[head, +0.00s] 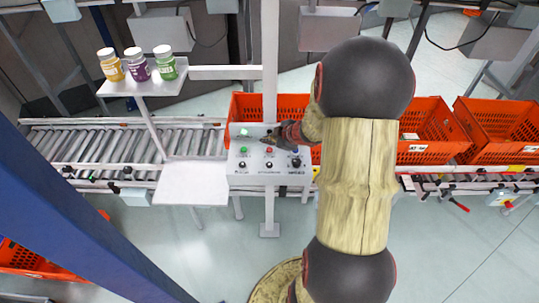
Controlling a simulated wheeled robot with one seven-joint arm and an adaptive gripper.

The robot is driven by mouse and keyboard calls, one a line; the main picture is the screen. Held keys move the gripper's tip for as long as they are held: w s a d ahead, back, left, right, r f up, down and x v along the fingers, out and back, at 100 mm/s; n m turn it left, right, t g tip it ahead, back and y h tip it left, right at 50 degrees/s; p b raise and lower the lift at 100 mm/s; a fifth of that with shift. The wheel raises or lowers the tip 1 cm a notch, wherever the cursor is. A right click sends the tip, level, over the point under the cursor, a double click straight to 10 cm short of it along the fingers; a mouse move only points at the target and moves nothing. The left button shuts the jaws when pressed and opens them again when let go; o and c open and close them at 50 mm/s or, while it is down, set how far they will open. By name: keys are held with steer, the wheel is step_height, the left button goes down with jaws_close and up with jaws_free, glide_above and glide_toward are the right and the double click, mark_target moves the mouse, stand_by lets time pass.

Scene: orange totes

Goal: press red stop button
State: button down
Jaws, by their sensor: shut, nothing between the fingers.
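A grey control panel (256,179) stands in front of the conveyor, near the middle of the head view. The red button (268,150) is in its upper row, between a green button (243,151) on the left and a bluish button (295,153) on the right. My gripper (266,140) is small and dark in this view, shut and empty. Its tip shows just above the red button in the picture. I cannot tell whether it touches the button or hovers over the panel. My arm comes in from the right and covers the area beside the panel.
Black knobs (268,166) sit below the buttons. Orange totes (501,142) stand on the roller conveyor (75,146) behind. A shelf (140,87) at upper left holds three bottles (137,68). An empty white shelf (190,187) is left of the panel.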

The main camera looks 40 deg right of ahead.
mark_target(268, 151)
steer(key=shift+f+b, duration=0.3)
steer(key=shift+f, duration=0.5)
steer(key=shift+f, duration=0.15)
stand_by(0.7)
steer(key=shift+f, duration=0.3)
steer(key=shift+f+b, duration=0.3)
steer(key=shift+f, duration=0.15)
stand_by(0.8)
steer(key=shift+r, duration=0.1)
steer(key=shift+r+p, duration=0.8)
steer(key=shift+p, duration=0.3)
step_height(268, 151, up, 5)
steer(key=p, duration=0.5)
steer(key=shift+p, duration=0.3)
